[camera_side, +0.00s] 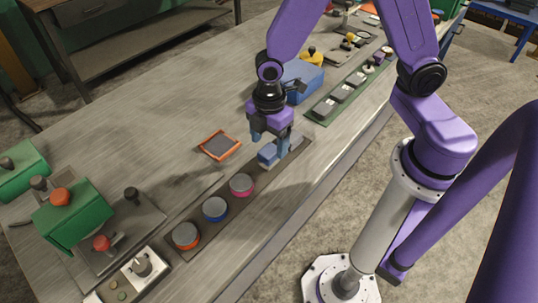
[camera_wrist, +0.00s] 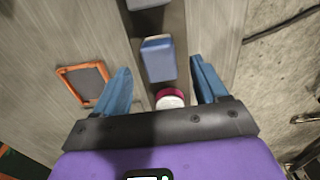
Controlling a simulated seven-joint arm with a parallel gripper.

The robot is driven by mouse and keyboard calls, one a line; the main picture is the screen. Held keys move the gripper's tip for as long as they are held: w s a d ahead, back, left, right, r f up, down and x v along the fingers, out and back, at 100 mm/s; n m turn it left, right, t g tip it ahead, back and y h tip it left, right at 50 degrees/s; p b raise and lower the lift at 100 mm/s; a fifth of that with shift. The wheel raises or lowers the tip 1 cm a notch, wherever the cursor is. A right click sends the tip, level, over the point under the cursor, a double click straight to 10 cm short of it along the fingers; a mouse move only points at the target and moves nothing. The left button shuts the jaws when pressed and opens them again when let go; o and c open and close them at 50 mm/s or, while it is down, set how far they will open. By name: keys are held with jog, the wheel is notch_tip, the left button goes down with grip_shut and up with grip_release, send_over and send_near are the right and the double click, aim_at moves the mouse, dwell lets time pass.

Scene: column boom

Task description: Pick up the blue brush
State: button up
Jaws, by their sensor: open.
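A blue block-shaped thing, which I take for the blue brush (camera_side: 267,154), sits on a dark strip let into the long grey bench. In the wrist view the blue brush (camera_wrist: 158,60) shows as a blue-grey block between and just beyond my fingertips. My gripper (camera_side: 272,142) is directly above or around it, pointing down; contact cannot be made out. In the wrist view my gripper (camera_wrist: 160,70) has its two blue fingers spread wide, with a gap on each side of the brush. Bristles are not visible.
An orange-framed tray (camera_side: 220,145) lies left of my gripper. A blue box (camera_side: 303,78) stands behind it.

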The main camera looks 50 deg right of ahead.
aim_at(269, 150)
jog(key=shift+a+f, duration=0.1)
jog(key=shift+f, duration=2.25)
jog(key=shift+c, duration=0.3)
jog(key=c, duration=1)
